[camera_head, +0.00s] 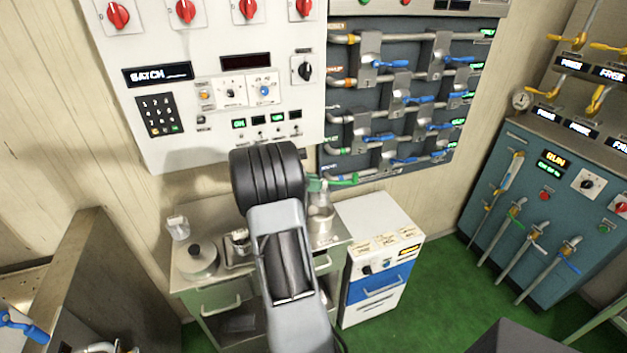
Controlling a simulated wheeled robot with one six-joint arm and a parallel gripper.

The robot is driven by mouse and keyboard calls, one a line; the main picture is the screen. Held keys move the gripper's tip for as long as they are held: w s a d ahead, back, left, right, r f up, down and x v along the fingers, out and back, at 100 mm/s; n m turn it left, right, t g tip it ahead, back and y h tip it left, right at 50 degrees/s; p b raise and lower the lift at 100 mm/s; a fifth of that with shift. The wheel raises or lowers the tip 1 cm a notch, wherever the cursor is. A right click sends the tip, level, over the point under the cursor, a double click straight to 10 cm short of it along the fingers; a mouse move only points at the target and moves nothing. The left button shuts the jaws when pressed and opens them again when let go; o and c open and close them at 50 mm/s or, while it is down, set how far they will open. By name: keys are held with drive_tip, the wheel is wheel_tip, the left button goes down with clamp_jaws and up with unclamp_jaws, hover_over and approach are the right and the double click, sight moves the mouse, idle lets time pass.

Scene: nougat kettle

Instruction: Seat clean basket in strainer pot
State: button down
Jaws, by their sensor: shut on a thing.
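My arm reaches up the middle of the picture and covers part of the low cabinet. My gripper is not visible; the arm seems to hide it. A metal vessel (320,222) stands on the right side of the cabinet top, with something green just above it. It may be the strainer pot, but I cannot tell. A small metal container (241,241) sits at the left edge of my arm, partly covered. I cannot make out the clean basket.
The cabinet top (218,212) also holds a round lidded pot (198,262) and a clear cup (178,228). A white and blue drawer unit (380,275) stands to the right. Valve panels (400,110) fill the wall. Green floor (440,280) is open at right.

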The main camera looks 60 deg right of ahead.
sight(313, 200)
drive_tip(key=shift+f+b, duration=0.55)
drive_tip(key=shift+f, duration=0.85)
wheel_tip(313, 200, down, 3)
drive_tip(key=b, duration=0.4)
drive_tip(key=shift+f, duration=0.2)
drive_tip(key=shift+w+a+f+b, duration=0.1)
drive_tip(key=shift+f+b, duration=0.2)
drive_tip(key=shift+b, duration=0.55)
drive_tip(key=shift+b, duration=0.5)
drive_tip(key=shift+f+b, duration=1.2)
drive_tip(key=shift+b, duration=0.95)
idle(2.3)
